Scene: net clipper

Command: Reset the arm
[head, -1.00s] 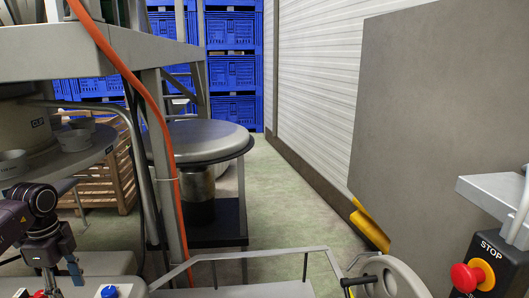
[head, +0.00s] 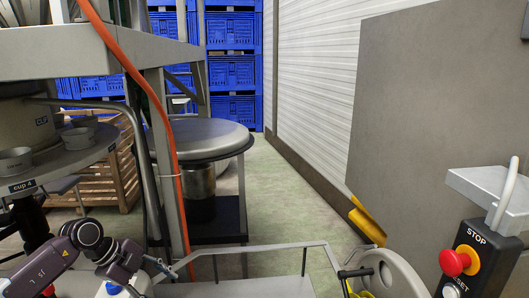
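My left arm (head: 45,268) comes in at the lower left, with dark purple-grey links and round joints. Its wrist (head: 122,262) is bent toward the right, low over the front edge near the grey rail. My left gripper (head: 152,272) shows only in small part at the end of the wrist, and its fingers are too small and cluttered to read. I see nothing held in it. My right arm and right gripper are not in view.
A grey post and an orange hose (head: 172,180) stand close right of the arm. A rail (head: 250,248) runs along the front. A round-topped metal stand (head: 205,140) is beyond. A red STOP button (head: 455,262) is lower right. Cups (head: 15,160) sit on a shelf at left.

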